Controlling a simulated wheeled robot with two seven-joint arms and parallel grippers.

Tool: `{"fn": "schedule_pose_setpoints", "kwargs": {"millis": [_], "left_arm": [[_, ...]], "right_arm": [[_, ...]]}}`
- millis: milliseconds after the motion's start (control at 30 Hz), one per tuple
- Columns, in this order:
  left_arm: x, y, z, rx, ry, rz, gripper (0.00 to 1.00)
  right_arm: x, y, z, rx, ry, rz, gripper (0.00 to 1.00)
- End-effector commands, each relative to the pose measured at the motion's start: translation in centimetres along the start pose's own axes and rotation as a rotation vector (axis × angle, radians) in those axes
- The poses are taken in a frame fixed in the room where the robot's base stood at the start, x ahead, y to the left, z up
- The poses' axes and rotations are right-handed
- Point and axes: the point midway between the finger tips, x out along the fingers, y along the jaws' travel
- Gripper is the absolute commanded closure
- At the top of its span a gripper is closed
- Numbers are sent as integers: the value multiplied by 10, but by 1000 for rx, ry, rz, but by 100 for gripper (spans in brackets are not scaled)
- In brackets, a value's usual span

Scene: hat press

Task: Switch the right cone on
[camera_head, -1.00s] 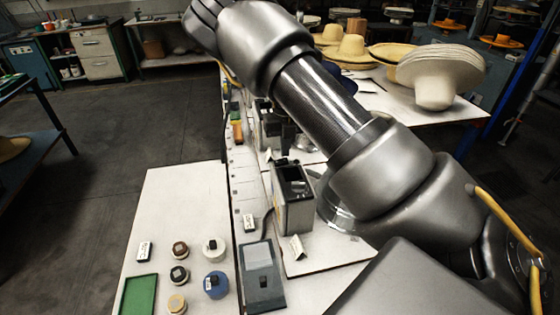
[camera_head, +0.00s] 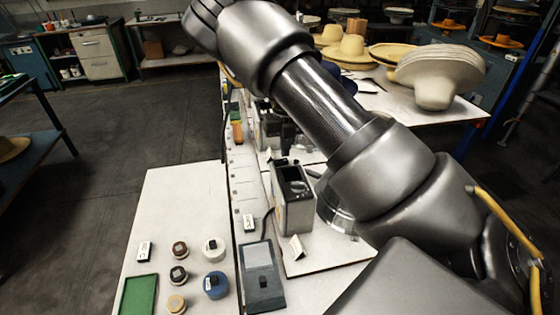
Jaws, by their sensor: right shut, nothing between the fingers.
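My right arm crosses the view from the lower right to the top and covers much of the bench. My right gripper (camera_head: 287,130) shows only as a small dark shape beyond the arm, partly hidden; it is shut and holds nothing that I can see. A grey box (camera_head: 294,212) with a dark open top stands on the bench left of my arm. A shiny rounded metal part (camera_head: 336,212) shows beside it, mostly covered by my arm. I cannot make out the right cone or its switch clearly. My left gripper is not in view.
A dark flat unit (camera_head: 261,278) lies in front of the grey box. A green pad (camera_head: 139,297) and several small round pots, including a blue one (camera_head: 216,286), sit on the white table (camera_head: 187,205). Straw hats (camera_head: 440,72) are stacked at the back right.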

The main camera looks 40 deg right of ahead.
Motion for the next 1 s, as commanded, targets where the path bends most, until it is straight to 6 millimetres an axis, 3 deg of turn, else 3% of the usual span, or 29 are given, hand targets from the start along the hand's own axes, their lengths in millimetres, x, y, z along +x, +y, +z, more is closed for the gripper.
{"fn": "schedule_pose_setpoints", "kwargs": {"millis": [1000], "left_arm": [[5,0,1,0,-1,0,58]], "right_arm": [[9,0,0,0,0,-1,100]]}}
